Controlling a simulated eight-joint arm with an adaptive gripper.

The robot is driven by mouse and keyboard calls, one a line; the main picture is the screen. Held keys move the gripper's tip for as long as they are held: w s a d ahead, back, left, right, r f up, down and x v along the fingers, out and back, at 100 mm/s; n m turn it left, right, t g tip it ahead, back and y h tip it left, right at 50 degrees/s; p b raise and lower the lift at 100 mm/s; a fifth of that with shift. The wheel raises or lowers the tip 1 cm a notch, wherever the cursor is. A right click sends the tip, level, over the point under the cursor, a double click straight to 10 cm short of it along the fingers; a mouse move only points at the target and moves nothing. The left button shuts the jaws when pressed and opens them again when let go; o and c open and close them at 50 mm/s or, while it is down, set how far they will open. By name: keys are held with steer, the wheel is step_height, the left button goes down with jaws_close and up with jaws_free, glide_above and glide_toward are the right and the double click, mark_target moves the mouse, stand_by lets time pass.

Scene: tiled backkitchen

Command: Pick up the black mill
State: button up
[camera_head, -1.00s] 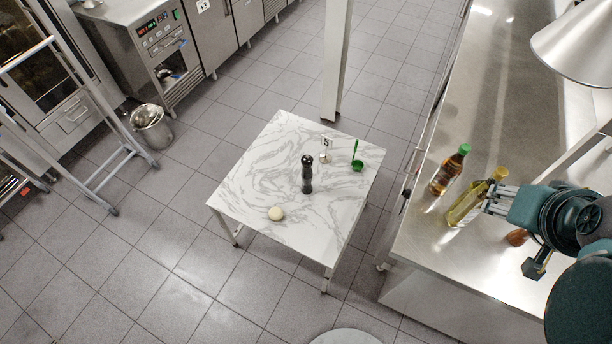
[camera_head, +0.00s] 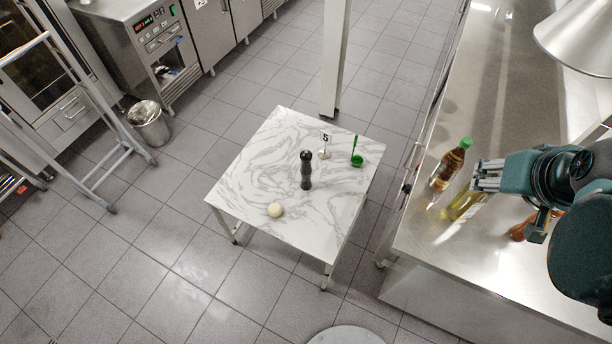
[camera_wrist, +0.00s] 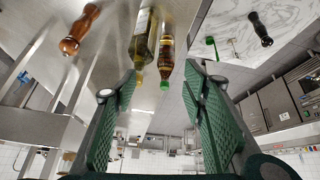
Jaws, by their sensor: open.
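The black mill (camera_head: 306,172) stands upright near the middle of the white marble-patterned table (camera_head: 255,165). It also shows at the upper right of the wrist view (camera_wrist: 260,30), beyond the near bottles. My gripper (camera_head: 476,178) is open and empty. It is over the steel counter to the right, well apart from the mill. In the wrist view its two green-padded fingers (camera_wrist: 160,110) stand wide apart with nothing gripped between them.
A round pale item (camera_head: 275,210), a number 5 stand (camera_head: 325,146) and a green ladle-like item (camera_head: 357,160) share the mill's table. On the steel counter (camera_head: 440,235), a brown bottle (camera_head: 452,165), a yellow oil bottle (camera_head: 462,207) and a wooden mill (camera_wrist: 79,30) are near my gripper.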

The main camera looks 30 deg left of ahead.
steer(key=w+a+f+n+g+b, duration=0.2)
steer(key=w+a+f+n+b, duration=0.4)
steer(key=w+a, duration=0.6)
steer(key=n+g+b, duration=0.3)
steer(key=n+b, duration=0.4)
steer(key=n, duration=0.2)
glide_above(307, 154)
steer(key=w+d, duration=0.2)
steer(key=d, duration=1.1)
step_height(307, 154, down, 24)
steer(key=a+f+n+b, duration=0.1)
steer(key=a+f, duration=0.3)
steer(key=f, duration=0.1)
steer(key=s+a+f+n+g+b, duration=0.1)
steer(key=a+f+n, duration=0.1)
steer(key=a+f, duration=0.2)
steer(key=s+a+f+n+b, duration=0.1)
steer(key=a+f, duration=0.4)
steer(key=f, duration=0.1)
steer(key=shift+b, duration=0.4)
steer(key=shift+s+a+f+n, duration=0.15)
steer(key=shift+a+f+n, duration=0.1)
steer(key=shift+f+n, duration=0.05)
steer(key=shift+f+b, duration=0.3)
steer(key=shift+f, duration=1)
